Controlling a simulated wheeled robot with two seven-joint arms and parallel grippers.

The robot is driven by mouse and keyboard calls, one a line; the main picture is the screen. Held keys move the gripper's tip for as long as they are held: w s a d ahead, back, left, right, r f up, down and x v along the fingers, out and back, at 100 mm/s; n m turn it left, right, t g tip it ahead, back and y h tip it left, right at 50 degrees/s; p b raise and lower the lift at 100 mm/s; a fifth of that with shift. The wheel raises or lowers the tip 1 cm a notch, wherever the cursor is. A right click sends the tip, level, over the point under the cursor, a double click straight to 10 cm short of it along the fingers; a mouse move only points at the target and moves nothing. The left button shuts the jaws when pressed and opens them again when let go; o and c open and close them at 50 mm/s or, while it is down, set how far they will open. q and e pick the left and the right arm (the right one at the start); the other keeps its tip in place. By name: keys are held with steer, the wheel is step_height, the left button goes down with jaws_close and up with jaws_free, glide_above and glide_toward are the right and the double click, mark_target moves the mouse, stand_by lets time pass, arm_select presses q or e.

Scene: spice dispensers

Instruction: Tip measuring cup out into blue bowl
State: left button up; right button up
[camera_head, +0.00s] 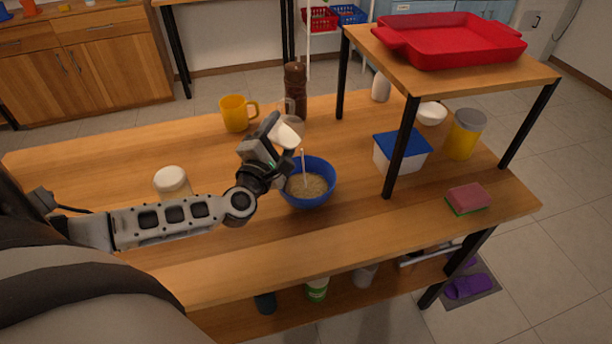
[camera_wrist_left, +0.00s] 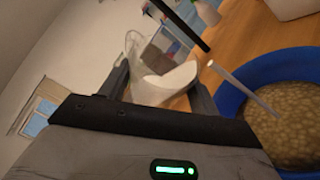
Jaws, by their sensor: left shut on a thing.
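My left gripper (camera_head: 277,141) is shut on a clear measuring cup (camera_head: 288,132) with white contents. The cup is held in the air, just above and behind the blue bowl (camera_head: 313,202). In the left wrist view the cup (camera_wrist_left: 160,84) is between the fingers and looks tilted, with the white stuff lying in it. The blue bowl (camera_wrist_left: 226,99) is to its right there, apart from the cup. The bowl holds a beige, grainy food (camera_wrist_left: 285,140). A thin pale rod (camera_wrist_left: 240,88), like a spoon handle, stands slanted in it. My right gripper is not in view.
A brown pepper mill (camera_head: 294,88) and a yellow mug (camera_head: 235,115) stand behind the gripper. A white-topped jar (camera_head: 171,180) is by my left forearm. A blue-lidded box (camera_head: 402,147) stands by the black leg of a raised shelf (camera_head: 470,72). The table front is clear.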

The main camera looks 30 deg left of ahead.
arm_select(q)
steer(key=shift+d+r+m+b, duration=0.1)
steer(key=shift+m+b, duration=0.2)
steer(key=shift+s+d+r+m+t, duration=0.15)
steer(key=shift+d+m+t, duration=0.1)
steer(key=shift+d+m, duration=0.2)
steer(key=shift+s+d+r+m+t, duration=0.1)
steer(key=shift+d+m+t, duration=0.15)
steer(key=shift+d+m, duration=0.15)
stand_by(0.9)
steer(key=shift+d+r+m+t+h, duration=0.2)
steer(key=shift+m+t+h, duration=0.1)
steer(key=shift+m, duration=0.45)
steer(key=shift+d+r+m+t+h, duration=0.1)
steer(key=shift+d+m+t+h, duration=0.15)
steer(key=shift+m, duration=0.45)
stand_by(0.7)
